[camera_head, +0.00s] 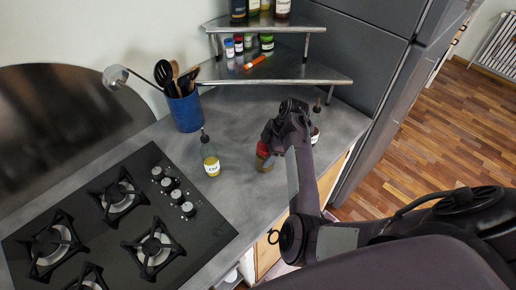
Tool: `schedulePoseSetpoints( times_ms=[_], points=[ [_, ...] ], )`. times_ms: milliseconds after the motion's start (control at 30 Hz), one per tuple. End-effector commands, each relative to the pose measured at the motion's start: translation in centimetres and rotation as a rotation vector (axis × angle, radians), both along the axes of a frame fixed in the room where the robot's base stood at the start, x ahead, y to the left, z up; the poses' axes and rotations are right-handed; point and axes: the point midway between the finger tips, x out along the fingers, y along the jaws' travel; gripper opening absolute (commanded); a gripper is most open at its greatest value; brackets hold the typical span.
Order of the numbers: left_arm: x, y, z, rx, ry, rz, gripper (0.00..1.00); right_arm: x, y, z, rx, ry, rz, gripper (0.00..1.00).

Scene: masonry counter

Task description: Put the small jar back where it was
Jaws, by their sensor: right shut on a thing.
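My right gripper (268,142) is over the grey counter, shut on a small jar (264,163) with a red top and brownish contents. The gripper and wrist hide part of the jar. I cannot tell whether its base touches the counter. Several other small jars (248,41) with coloured lids stand on the lower tier of the metal corner shelf (300,73). My left gripper is not in view.
An oil bottle (211,164) stands left of the held jar. Another bottle (315,134) is partly hidden behind my wrist. A blue utensil pot (185,112) stands left of the shelf. A black gas hob (185,240) fills the lower left. An orange item (257,62) lies on the shelf.

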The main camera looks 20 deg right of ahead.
Motion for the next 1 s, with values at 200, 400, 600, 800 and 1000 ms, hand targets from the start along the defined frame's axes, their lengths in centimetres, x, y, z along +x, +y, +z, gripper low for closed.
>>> schedulePoseSetpoints(
  times_ms=[200, 400, 600, 800, 1000],
  points=[
    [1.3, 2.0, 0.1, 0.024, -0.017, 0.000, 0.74, -0.2, -0.1, -0.3, -0.001, -0.002, 0.001, 0.18],
    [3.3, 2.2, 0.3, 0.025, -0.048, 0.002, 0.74, -0.2, -0.1, -0.3, 0.000, 0.000, 0.000, 0.79],
    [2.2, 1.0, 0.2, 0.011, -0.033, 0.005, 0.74, -0.2, -0.1, -0.3, 0.000, 0.000, 0.001, 0.79],
    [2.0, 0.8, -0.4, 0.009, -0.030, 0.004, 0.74, -0.2, -0.5, 0.5, -0.001, -0.003, 0.001, 0.79],
    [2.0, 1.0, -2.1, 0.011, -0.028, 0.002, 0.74, -0.6, -1.9, 3.7, -0.002, -0.007, -0.001, 0.79]
  ],
)
